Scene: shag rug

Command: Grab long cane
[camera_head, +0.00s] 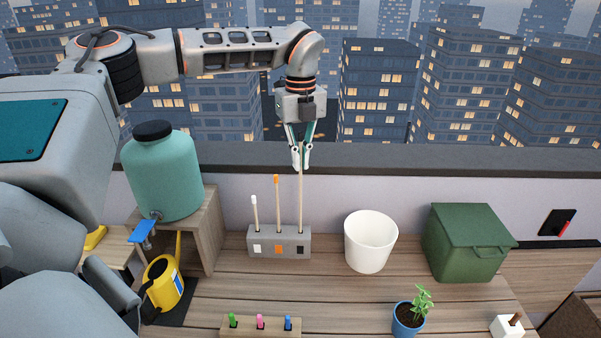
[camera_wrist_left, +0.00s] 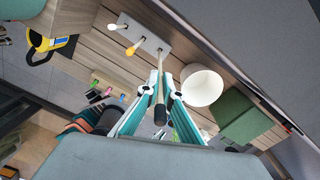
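The long cane (camera_head: 300,205) is a thin pale stick standing upright in the grey holder block (camera_head: 264,243), at its right slot above a black mark. My left gripper (camera_head: 301,162) comes down from above, its fingers closed in on the cane's upper end. In the left wrist view, the cane's dark tip (camera_wrist_left: 160,115) sits between the two fingers (camera_wrist_left: 162,85). The cane's lower end still stands at the block. A medium cane with an orange tip (camera_head: 277,205) and a short cane with a white tip (camera_head: 255,213) stand left of it. My right gripper is out of view.
A white bin (camera_head: 371,241) and a green lidded box (camera_head: 467,242) stand right of the block. A teal jug (camera_head: 162,172) on a wooden stand and a yellow watering can (camera_head: 163,283) are left. A peg board (camera_head: 260,326) and potted plant (camera_head: 409,314) are in front.

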